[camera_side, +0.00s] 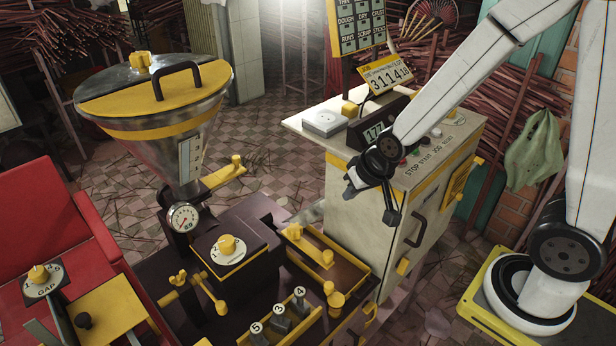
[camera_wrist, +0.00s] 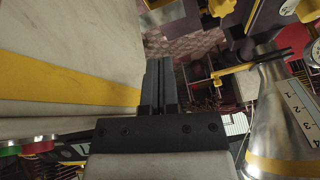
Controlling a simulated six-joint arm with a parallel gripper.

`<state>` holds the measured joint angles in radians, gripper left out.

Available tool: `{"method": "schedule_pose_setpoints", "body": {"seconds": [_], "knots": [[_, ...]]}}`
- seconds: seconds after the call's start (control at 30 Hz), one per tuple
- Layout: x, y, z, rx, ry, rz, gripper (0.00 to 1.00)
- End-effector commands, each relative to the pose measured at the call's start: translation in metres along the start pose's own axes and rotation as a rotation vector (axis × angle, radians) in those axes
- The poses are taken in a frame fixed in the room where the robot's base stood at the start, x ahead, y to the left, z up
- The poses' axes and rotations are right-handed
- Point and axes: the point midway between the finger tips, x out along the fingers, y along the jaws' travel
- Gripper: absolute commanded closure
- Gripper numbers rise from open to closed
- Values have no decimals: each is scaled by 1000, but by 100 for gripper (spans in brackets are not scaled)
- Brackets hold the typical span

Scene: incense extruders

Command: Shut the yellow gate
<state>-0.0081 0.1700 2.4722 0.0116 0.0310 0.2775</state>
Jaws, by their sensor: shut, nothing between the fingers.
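The yellow gate appears to be the flat yellow bar (camera_side: 222,176) with an upright knob at the neck of the steel hopper (camera_side: 185,145). It sticks out to the right of the neck. It also seems to show in the wrist view as a yellow strip (camera_wrist: 232,69) beside the hopper cone (camera_wrist: 280,115). My gripper (camera_side: 351,187) is shut and empty, in front of the cream cabinet. It is well to the right of the bar and apart from it. Its closed fingers (camera_wrist: 160,75) point away from the wrist camera. How far the bar sits inside the neck is hidden.
The cream cabinet (camera_side: 345,225) with a scale and control panel stands close to my gripper. A round gauge (camera_side: 183,217), a yellow dial (camera_side: 228,245) and a tray of numbered dies (camera_side: 279,325) are below the hopper. Open air lies between gripper and hopper.

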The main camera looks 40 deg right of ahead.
Motion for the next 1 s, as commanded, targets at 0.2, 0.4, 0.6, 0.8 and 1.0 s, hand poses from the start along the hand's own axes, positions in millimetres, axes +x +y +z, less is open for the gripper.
{"method": "schedule_pose_setpoints", "body": {"seconds": [0.2,0.4,0.6,0.8,1.0], "knots": [[27,-12,-32,185,144,-58,100],[53,-23,-65,399,301,-158,100],[75,-33,-92,607,441,-292,100],[93,-40,-111,802,560,-461,100],[106,-45,-122,979,652,-660,100]]}}
